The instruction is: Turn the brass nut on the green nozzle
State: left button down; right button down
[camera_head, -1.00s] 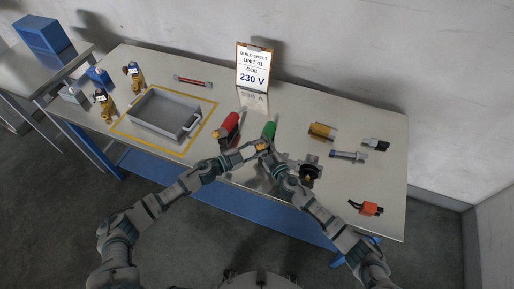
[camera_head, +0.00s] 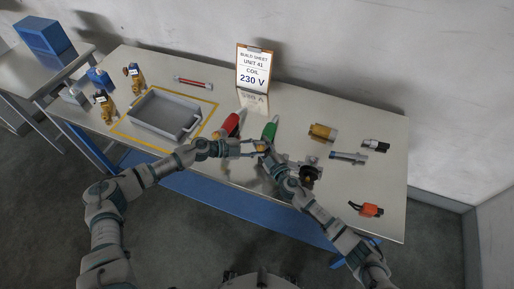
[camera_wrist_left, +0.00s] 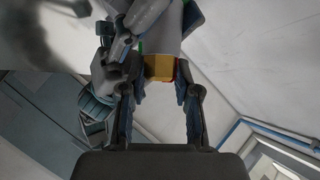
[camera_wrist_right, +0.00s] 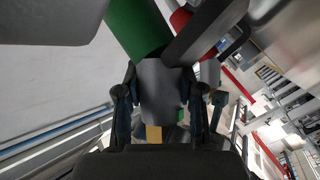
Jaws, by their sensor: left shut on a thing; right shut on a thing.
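The green nozzle (camera_head: 270,130) is held over the front of the bench, with its green part towards the back. My right gripper (camera_head: 268,153) is shut on its grey body (camera_wrist_right: 160,88); the green part (camera_wrist_right: 136,25) shows beyond the fingers in the right wrist view. The brass nut (camera_wrist_left: 158,68) is at the grey body's end, between the fingertips of my left gripper (camera_wrist_left: 160,84), which is shut on it. In the head view my left gripper (camera_head: 252,147) comes in from the left and meets the right one. The fingers hide part of the nut.
A red-handled part (camera_head: 232,123) lies just left of the grippers. A grey tray (camera_head: 144,103) stands on the left inside a yellow outline. A brass cylinder (camera_head: 322,132), a dark solenoid part (camera_head: 310,171) and an orange part (camera_head: 368,209) lie to the right. A build sheet (camera_head: 254,68) stands behind.

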pick_arm(q)
jog(key=c, duration=0.8)
grip_release()
jog(key=shift+s+a+r, duration=0.1)
jog(key=shift+s+a, duration=0.05)
jog(key=shift+a, duration=0.4)
jog(key=v, duration=1.1)
jog(key=shift+c, duration=0.4)
